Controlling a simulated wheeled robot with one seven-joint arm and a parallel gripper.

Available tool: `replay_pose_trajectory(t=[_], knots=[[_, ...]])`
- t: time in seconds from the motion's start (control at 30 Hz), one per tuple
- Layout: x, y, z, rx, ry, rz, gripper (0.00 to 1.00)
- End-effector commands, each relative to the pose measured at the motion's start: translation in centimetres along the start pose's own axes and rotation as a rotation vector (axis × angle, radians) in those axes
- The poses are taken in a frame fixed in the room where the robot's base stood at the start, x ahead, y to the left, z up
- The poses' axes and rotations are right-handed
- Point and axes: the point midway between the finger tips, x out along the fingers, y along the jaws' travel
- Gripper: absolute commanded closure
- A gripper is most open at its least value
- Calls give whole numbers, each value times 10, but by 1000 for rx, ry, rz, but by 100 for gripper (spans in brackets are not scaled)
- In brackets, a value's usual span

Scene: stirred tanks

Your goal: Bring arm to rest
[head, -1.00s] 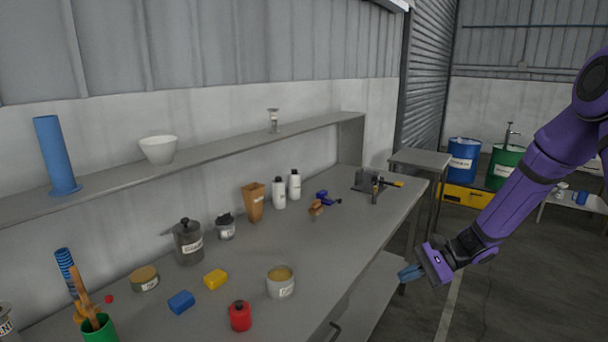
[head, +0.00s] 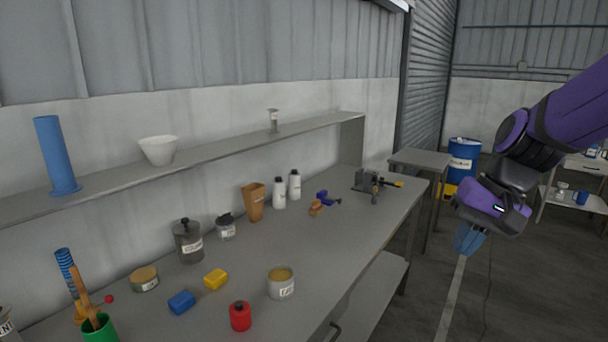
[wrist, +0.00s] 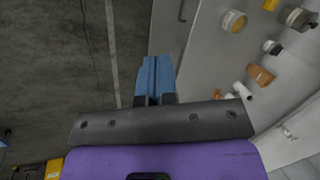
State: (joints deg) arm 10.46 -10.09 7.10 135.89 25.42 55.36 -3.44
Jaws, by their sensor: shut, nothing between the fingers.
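My gripper (head: 468,240) hangs at the right in the head view, beyond the right edge of the workbench (head: 340,235), with its blue fingers pointing down over the floor. My purple arm reaches in from the right edge of that view. In the wrist view my gripper (wrist: 154,72) shows its two blue fingers together, with nothing between them. The fingertips are apart from the bench and touch nothing that I can see.
The bench carries a red canister (head: 240,316), a yellow block (head: 215,279), a blue block (head: 181,301), a tan-filled tub (head: 281,287) and several containers. A small grey table (head: 420,160) and a blue drum (head: 463,154) stand behind. The floor (head: 500,300) at the right is open.

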Motion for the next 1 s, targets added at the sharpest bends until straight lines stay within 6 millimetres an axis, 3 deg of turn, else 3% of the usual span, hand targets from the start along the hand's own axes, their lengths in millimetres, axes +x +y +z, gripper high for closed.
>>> replay_pose_trajectory(t=[0.3, 0.6, 1.0], knots=[[-50, 15, 58, -170, 207, 142, 100], [-82, 37, 102, -293, 389, 241, 100], [-91, 46, 116, -330, 454, 274, 100]])
